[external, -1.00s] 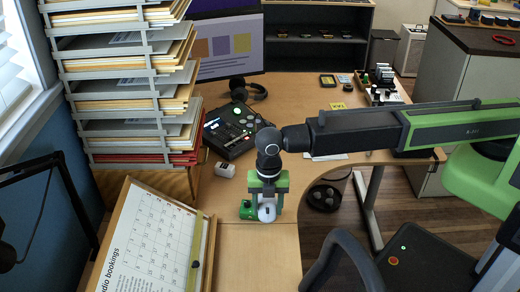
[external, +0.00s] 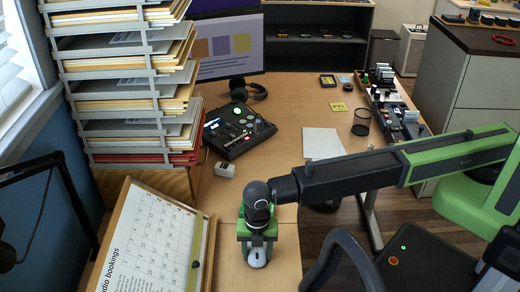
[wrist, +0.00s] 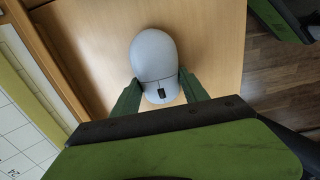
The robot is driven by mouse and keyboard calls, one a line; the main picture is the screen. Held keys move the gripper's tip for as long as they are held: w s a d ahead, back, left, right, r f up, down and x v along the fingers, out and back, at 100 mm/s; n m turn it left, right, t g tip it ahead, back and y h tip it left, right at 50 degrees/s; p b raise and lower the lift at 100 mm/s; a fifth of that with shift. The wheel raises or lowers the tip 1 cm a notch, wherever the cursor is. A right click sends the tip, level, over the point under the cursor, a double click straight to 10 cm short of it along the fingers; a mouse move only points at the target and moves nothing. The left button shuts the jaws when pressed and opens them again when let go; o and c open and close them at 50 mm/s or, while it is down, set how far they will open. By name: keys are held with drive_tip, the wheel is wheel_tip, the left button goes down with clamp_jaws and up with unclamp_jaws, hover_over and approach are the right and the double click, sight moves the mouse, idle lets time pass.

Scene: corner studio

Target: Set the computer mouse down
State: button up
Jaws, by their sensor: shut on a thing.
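The computer mouse (external: 257,259) is pale grey-white with a dark scroll wheel. In the external view it shows below my gripper (external: 257,243), over the front part of the wooden desk (external: 228,262). In the wrist view the mouse (wrist: 154,55) lies between the two green fingers of my gripper (wrist: 160,92). The fingers are shut on the sides of its wheel end, and its rounded end points away. Bare desk wood shows around it. I cannot tell whether its underside touches the desk.
A tilted calendar board (external: 150,240) stands close on the left. The desk's right edge is near the mouse, with floor beyond. A chair (external: 345,255) stands front right.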

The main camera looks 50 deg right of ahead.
sight(258, 248)
drive_tip(key=shift+f, duration=0.15)
drive_tip(key=o, duration=1.4)
drive_tip(key=shift+r, duration=0.2)
wheel_tip(258, 248, up, 12)
drive_tip(key=p, duration=1.2)
